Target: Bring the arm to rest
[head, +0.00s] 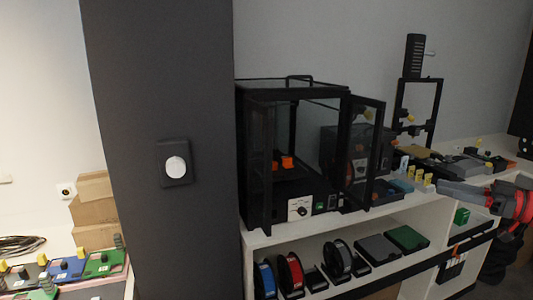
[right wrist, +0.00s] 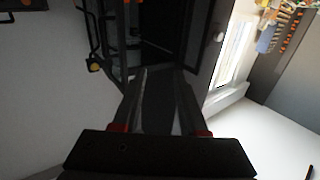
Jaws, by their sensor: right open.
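My right gripper (head: 452,191) is at the right edge of the head view, with grey fingers pointing left from a red and black wrist. It appears in front of the shelf unit's right part, and its fingers hold nothing. In the right wrist view the two dark fingers (right wrist: 160,76) stand apart with an empty gap between them. Whether the fingers touch anything behind them cannot be told. My left gripper is not in view.
A black-framed enclosure (head: 257,160) with an open door stands on the white shelf unit (head: 330,229). Spools (head: 290,272) and boxes fill the shelf below. A dark pillar (head: 160,90) stands left of it. Cartons (head: 92,212) and coloured trays (head: 103,262) are at far left.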

